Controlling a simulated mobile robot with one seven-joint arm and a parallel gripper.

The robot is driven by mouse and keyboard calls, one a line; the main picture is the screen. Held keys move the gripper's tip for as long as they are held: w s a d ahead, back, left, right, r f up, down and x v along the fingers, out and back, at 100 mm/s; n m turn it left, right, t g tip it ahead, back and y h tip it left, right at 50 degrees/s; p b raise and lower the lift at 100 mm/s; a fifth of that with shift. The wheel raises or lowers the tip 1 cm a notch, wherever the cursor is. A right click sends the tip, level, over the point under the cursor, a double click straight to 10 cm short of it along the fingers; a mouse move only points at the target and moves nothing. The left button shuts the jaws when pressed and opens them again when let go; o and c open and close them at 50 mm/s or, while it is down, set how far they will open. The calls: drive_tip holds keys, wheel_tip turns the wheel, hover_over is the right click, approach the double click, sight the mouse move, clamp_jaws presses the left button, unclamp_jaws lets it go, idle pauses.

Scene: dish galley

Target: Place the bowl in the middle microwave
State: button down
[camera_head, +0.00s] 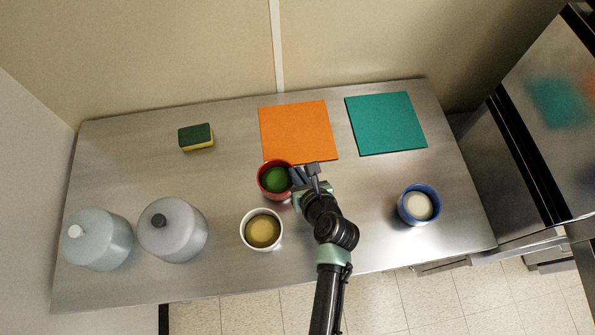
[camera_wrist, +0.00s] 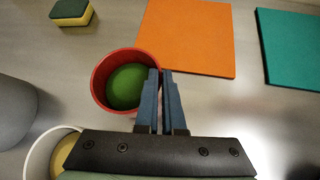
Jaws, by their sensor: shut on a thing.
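A red bowl (camera_head: 262,183) with a green ball-like content stands on the steel counter, also seen in the wrist view (camera_wrist: 100,88). My gripper (camera_head: 297,178) is shut on its right wall, with the fingers (camera_wrist: 160,85) at the rim in the wrist view. Whether the bowl touches the counter is hard to tell. A white bowl (camera_head: 245,238) with yellowish content stands just in front of it. A blue bowl (camera_head: 405,213) with white content stands at the right. No microwave can be made out in either view.
The steel counter (camera_head: 350,185) also holds an orange mat (camera_head: 297,132), a teal mat (camera_head: 386,123), a green-yellow sponge (camera_head: 196,137) and two jugs (camera_head: 98,242) (camera_head: 180,235) at the front left. A metal cabinet (camera_head: 545,110) stands at the right. The counter between my gripper and the blue bowl is clear.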

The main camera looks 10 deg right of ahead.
drive_tip(key=c, duration=1)
unclamp_jaws()
